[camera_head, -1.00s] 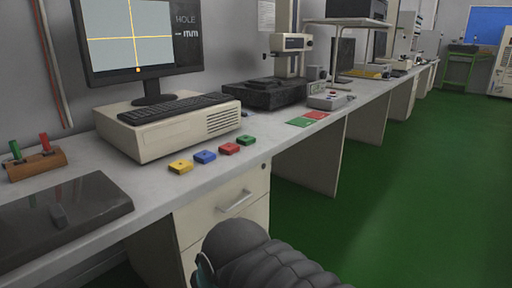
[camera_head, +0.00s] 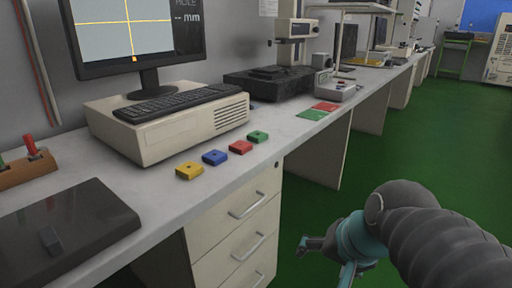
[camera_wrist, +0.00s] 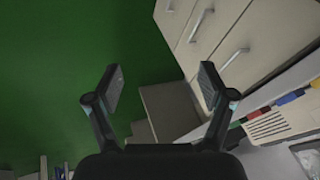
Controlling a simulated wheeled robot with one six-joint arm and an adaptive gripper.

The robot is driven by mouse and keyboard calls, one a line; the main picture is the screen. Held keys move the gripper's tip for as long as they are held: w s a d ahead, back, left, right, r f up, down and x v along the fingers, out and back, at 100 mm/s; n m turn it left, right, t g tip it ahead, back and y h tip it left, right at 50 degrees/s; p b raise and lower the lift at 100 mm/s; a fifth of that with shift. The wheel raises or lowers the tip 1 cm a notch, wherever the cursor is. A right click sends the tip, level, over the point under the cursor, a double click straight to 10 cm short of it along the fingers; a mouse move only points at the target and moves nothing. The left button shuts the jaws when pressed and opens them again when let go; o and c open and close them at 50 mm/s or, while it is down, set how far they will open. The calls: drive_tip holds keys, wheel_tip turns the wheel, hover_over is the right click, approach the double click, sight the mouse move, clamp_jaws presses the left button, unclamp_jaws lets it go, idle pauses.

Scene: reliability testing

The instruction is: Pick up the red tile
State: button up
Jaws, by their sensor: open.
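The red tile (camera_head: 240,147) lies flat on the grey worktop near its front edge. It sits in a slanting row between the blue tile (camera_head: 215,157) and the green tile (camera_head: 257,136), with the yellow tile (camera_head: 189,171) at the near end. My gripper (camera_head: 324,260) is off the front of the desk, lower than the worktop and right of the drawers. It is open and empty, and both fingers show apart in the wrist view (camera_wrist: 162,72).
A computer with keyboard (camera_head: 178,104) stands behind the tiles. Flat red (camera_head: 326,106) and green (camera_head: 312,115) squares lie farther along the worktop. Drawers with handles (camera_head: 246,207) are under the desk. The green floor (camera_head: 400,150) at right is open.

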drive_tip(key=w+a+r+m+y, duration=0.3)
drive_tip(key=w+m, duration=0.3)
drive_tip(key=w, duration=0.1)
drive_tip(key=w+a+r+m+y, duration=0.2)
drive_tip(key=w+a+r+m, duration=0.15)
drive_tip(key=w+m, duration=0.3)
drive_tip(key=m+t+y+b, duration=0.1)
drive_tip(key=m+t+y, duration=0.25)
drive_tip(key=m, duration=0.45)
approach(241, 145)
drive_tip(key=shift+g, duration=0.35)
drive_tip(key=x, duration=0.4)
drive_tip(key=b+x, duration=0.1)
drive_tip(key=x, duration=0.4)
drive_tip(key=shift+w+r, duration=0.1)
drive_tip(key=shift+w, duration=0.2)
drive_tip(key=c, duration=1.2)
drive_tip(key=shift+r, duration=0.1)
drive_tip(key=shift+c, duration=0.2)
